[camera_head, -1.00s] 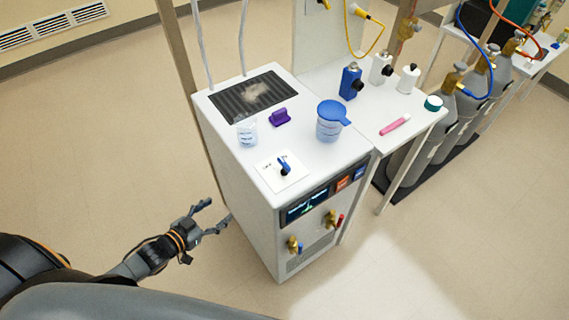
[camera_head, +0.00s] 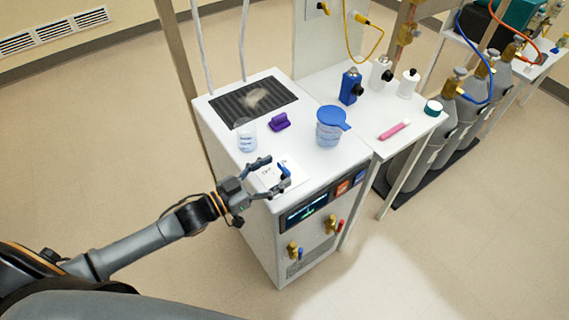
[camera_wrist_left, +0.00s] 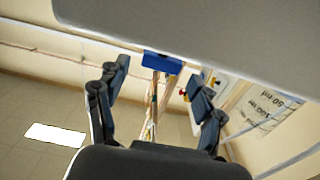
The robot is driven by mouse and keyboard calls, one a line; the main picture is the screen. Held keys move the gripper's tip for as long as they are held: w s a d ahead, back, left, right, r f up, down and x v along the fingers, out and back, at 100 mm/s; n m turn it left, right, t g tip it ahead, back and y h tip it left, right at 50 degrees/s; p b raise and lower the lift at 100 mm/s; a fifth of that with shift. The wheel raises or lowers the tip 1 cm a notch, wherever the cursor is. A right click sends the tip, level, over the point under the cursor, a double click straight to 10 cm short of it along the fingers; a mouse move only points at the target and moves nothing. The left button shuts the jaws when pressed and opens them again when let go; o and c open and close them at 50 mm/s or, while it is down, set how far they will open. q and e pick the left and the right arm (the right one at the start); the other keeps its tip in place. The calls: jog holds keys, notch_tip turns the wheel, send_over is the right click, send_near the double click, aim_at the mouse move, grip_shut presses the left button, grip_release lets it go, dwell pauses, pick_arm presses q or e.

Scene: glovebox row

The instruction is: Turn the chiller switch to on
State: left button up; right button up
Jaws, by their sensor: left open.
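The white chiller (camera_head: 312,172) stands in the middle of the head view. A small white plate (camera_head: 266,176) lies on its top near the front left corner, and the switch's blue handle (camera_head: 283,165) shows only in part by my fingers. My left gripper (camera_head: 275,170) is open at the plate, fingers spread. I cannot tell whether a finger touches the handle, and the handle's angle is hidden. In the left wrist view both fingers (camera_wrist_left: 158,82) are apart with a blue piece (camera_wrist_left: 162,64) between them in the picture. My right gripper is out of view.
The beaker also shows in the left wrist view (camera_wrist_left: 268,112). A side table (camera_head: 362,128) holds bottles and a pink marker. Floor at left is clear.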

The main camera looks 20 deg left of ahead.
aim_at(282, 169)
pick_arm(q)
jog(key=shift+x, duration=1.8)
jog(key=c, duration=1.2)
